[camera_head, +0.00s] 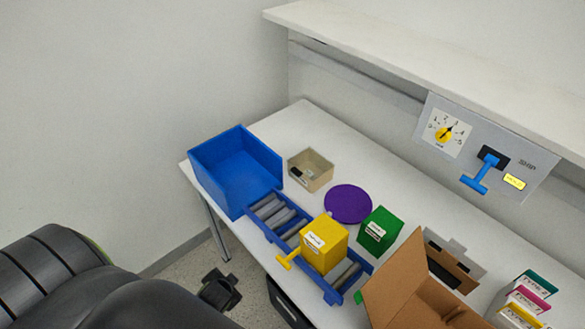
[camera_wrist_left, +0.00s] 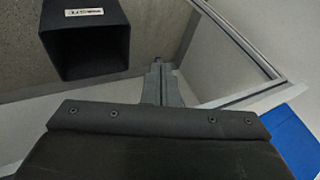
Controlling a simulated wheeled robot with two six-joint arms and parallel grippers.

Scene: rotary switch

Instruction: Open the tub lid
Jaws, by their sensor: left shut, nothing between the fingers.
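No part is plainly marked as a tub lid. A flat purple disc (camera_head: 348,204) lies on the table. A blue open-topped box (camera_head: 235,168) stands at the table's left end, its inside empty as far as I see. A yellow box (camera_head: 323,245) with a label and a side handle sits on the roller conveyor. My left gripper (camera_head: 220,290) is low beside the table's near left edge, away from all of these. In the left wrist view its fingers (camera_wrist_left: 160,82) are together with nothing between them. My right gripper is not in view.
A beige tray (camera_head: 310,171), a green box (camera_head: 379,231) and an open cardboard box (camera_head: 415,290) share the table. A dark bin (camera_wrist_left: 85,38) is below my left gripper's level of the table. A switch panel (camera_head: 484,150) is on the wall side.

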